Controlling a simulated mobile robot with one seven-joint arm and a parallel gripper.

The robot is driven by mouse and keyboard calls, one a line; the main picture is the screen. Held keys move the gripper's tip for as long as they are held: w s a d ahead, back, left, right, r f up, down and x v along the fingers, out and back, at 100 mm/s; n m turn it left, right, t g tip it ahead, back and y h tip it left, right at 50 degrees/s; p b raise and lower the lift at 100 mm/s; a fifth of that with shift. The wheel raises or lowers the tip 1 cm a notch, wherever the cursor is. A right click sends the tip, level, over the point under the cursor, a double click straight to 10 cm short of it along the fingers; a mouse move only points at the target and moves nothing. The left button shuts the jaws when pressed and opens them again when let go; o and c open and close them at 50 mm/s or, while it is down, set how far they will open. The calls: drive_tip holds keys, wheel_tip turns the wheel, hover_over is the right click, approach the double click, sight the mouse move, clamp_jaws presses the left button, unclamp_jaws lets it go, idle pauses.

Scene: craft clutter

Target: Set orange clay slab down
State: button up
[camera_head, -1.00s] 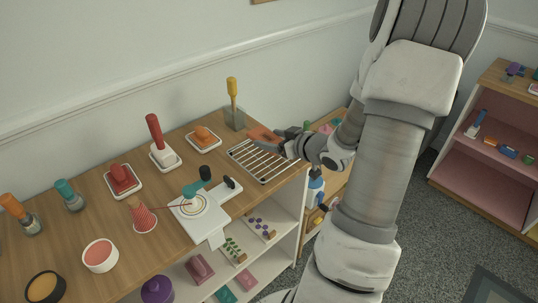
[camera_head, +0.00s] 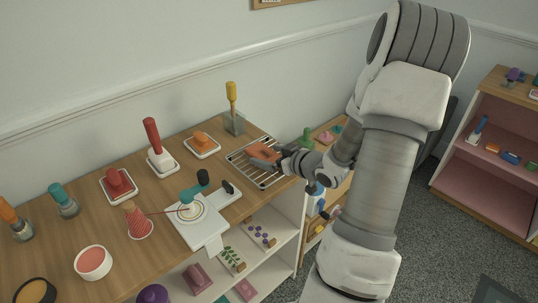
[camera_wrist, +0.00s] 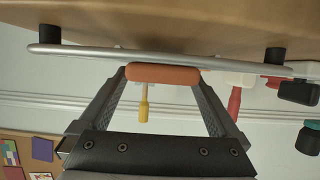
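The orange clay slab (camera_head: 264,153) is over the wire rack (camera_head: 238,161) at the right end of the wooden counter. My gripper (camera_head: 277,156) reaches in from the right and is shut on the slab. In the wrist view, the slab (camera_wrist: 162,74) sits between the two fingertips (camera_wrist: 164,77), one at each end. The picture there is upside down, and the rack's rim (camera_wrist: 90,50) runs close by the slab. Whether the slab touches the bars cannot be told.
A grey block with a yellow-handled tool (camera_head: 233,120) stands behind the rack. A white tray with an orange piece (camera_head: 202,153) lies to its left. A white board with a teal-handled device (camera_head: 200,222) is in front. Pots and stamps fill the counter's left.

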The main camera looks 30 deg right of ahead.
drive_tip(key=shift+r, duration=0.1)
drive_tip(key=shift+s+r, duration=0.1)
drive_tip(key=shift+r, duration=0.1)
drive_tip(key=p+v, duration=0.4)
drive_tip(key=v, duration=0.7)
drive_tip(key=shift+s, duration=0.4)
